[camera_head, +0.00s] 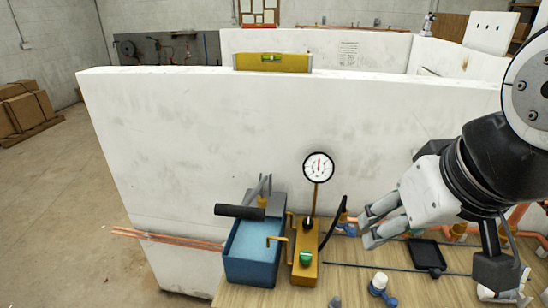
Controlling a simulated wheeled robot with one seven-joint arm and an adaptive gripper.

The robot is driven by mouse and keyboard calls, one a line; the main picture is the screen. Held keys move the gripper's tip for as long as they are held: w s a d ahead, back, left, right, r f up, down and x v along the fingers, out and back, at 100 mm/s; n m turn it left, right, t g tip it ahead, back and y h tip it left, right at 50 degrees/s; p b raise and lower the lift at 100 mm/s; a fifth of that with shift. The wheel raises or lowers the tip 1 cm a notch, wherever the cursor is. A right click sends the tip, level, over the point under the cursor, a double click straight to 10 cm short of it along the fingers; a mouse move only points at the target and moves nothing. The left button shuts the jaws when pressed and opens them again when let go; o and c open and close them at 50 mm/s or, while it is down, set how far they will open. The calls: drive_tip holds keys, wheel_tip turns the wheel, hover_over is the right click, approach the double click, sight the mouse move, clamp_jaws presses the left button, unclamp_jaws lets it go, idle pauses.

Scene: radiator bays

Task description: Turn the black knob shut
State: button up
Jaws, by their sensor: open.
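In the head view a small black knob (308,222) sits on the brass-coloured block (298,270), at the foot of the pressure gauge (318,167). A green knob (305,258) sits lower on the same block. I cannot tell from this view how far the black knob is turned. My gripper (367,227) is open and empty, to the right of the block. Its fingers point left toward the block and are apart from the black knob. A black hose (334,222) rises between the block and my gripper.
A blue tank (250,255) with a black-gripped lever (239,212) stands left of the block. Copper pipes (170,239) stick out at left. A black tray (426,254) and fittings lie at right.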

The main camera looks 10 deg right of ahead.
drive_tip(key=w+f+n+g+b, duration=0.1)
drive_tip(key=w+f+n+b, duration=0.15)
drive_tip(key=w+f, duration=0.45)
drive_tip(key=w+f+n+b, duration=0.1)
drive_tip(key=w+f+b, duration=0.2)
drive_tip(key=w, duration=0.8)
drive_tip(key=n+y+b, duration=0.2)
drive_tip(key=n+b, duration=0.1)
drive_tip(key=b, duration=0.3)
approach(308, 221)
drive_tip(key=shift+m+g, duration=0.25)
drive_tip(key=shift+g, duration=0.05)
drive_tip(key=x, duration=0.3)
drive_tip(key=b+x, duration=0.1)
drive_tip(key=x, duration=0.5)
drive_tip(key=shift+w+f+b, duration=0.2)
drive_tip(key=shift+w+b, duration=0.15)
drive_tip(key=c, duration=1.1)
